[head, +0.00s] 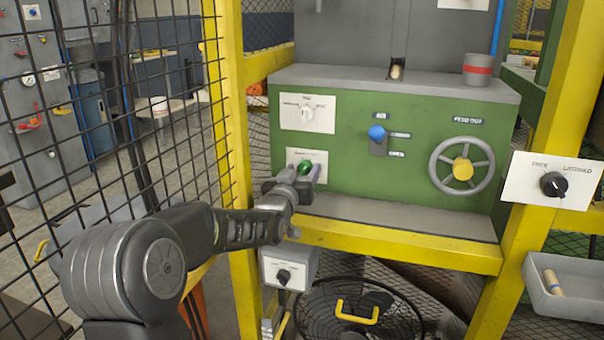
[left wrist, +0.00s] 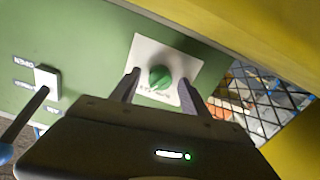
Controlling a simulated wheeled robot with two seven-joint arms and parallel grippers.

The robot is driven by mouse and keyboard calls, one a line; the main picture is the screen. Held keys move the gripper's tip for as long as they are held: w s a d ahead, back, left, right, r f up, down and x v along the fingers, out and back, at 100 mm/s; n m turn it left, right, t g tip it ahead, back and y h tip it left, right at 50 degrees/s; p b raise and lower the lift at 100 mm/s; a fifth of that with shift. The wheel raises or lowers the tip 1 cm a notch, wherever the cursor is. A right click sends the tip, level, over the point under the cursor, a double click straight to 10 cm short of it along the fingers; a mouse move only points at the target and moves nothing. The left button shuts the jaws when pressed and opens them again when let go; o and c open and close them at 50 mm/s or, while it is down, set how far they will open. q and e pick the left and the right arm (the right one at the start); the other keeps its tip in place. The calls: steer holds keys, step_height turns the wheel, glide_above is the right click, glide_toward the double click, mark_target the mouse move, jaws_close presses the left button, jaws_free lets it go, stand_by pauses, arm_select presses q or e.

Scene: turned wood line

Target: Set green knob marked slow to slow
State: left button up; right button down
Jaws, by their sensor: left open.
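The green knob (head: 305,168) is on a white plate (head: 321,157) low on the left of the green machine front. Its plate lettering is too small to read in the head view. In the left wrist view the green knob (left wrist: 160,78) sits between the fingers of my left gripper (left wrist: 158,84), on its white plate (left wrist: 183,52). My left gripper (head: 306,175) is open, with one finger on each side of the knob. I cannot tell whether the fingers touch it. The knob's pointer setting is not clear. My right gripper is not in view.
A white knob (head: 306,114) is above. A blue-ended lever (head: 377,133) and a handwheel (head: 462,165) are to the right. A black knob (head: 553,184) is on the yellow post. A yellow beam (head: 400,245) runs below, and black mesh fencing (head: 100,120) stands left.

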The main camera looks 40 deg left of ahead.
arm_select(q)
steer(key=shift+c, duration=0.3)
jaws_close()
stand_by(0.5)
steer(key=shift+f+n+b, duration=0.15)
steer(key=shift+n+b, duration=0.45)
steer(key=shift+b, duration=0.25)
steer(key=n+b, duration=0.2)
steer(key=b, duration=0.1)
steer(key=n+b, duration=0.3)
steer(key=shift+f+n+b, duration=0.2)
steer(key=shift+n+b, duration=0.1)
steer(key=shift+b, duration=0.05)
steer(key=n+b, duration=0.2)
steer(key=shift+r+n, duration=0.15)
steer(key=shift+n, duration=0.15)
steer(key=shift+r+n+b, duration=0.15)
steer(key=shift+n+b, duration=0.15)
steer(key=shift+n, duration=0.9)
